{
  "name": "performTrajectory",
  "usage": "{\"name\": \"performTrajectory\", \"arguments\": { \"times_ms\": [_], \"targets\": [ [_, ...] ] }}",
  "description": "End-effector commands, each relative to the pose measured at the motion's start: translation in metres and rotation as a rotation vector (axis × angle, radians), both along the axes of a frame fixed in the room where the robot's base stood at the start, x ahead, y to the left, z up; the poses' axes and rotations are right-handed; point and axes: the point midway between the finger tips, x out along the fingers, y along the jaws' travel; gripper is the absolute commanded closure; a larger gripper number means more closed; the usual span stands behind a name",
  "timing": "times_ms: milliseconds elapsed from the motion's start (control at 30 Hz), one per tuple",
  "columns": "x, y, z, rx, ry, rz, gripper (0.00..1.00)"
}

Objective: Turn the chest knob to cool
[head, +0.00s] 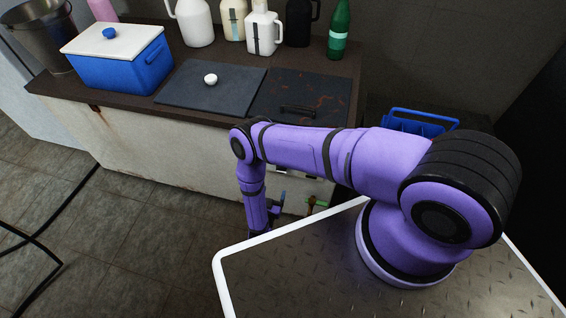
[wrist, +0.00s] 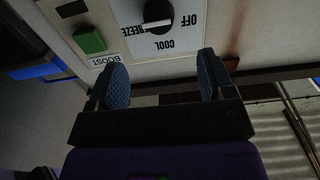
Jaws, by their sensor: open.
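The chest knob (wrist: 158,12) is dark and round with a white pointer line, at the top of the wrist view and partly cut off. Its white dial plate reads OFF, COOL and FREEZE, upside down or sideways. The pointer lies nearly level, between the FREEZE and OFF sides; I cannot tell which end points. My gripper (wrist: 163,75) is open and empty. Its two blue fingertips are spread below the COOL label in the picture, apart from the knob. In the head view my arm hides the knob.
A green button (wrist: 91,41) labelled BOOST sits left of the dial. The chest top holds a blue cooler (head: 118,72), a dark lid (head: 185,88) with a white knob, several jugs and a green bottle (head: 339,30). A blue basket (head: 420,122) stands right. Cables lie on the floor at left.

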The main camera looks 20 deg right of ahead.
Motion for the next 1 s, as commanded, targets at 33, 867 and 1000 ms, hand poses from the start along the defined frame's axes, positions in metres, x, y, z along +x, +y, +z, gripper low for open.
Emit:
{"name": "performTrajectory", "arguments": {
  "times_ms": [33,867,1000],
  "targets": [
    [0.0,-0.001,-0.001,-0.003,-0.002,-0.001,0.25],
    [0.085,-0.063,0.0,-0.002,-0.002,-0.001,0.25],
    [0.086,-0.064,0.0,-0.002,-0.001,-0.001,0.25]
  ]
}}
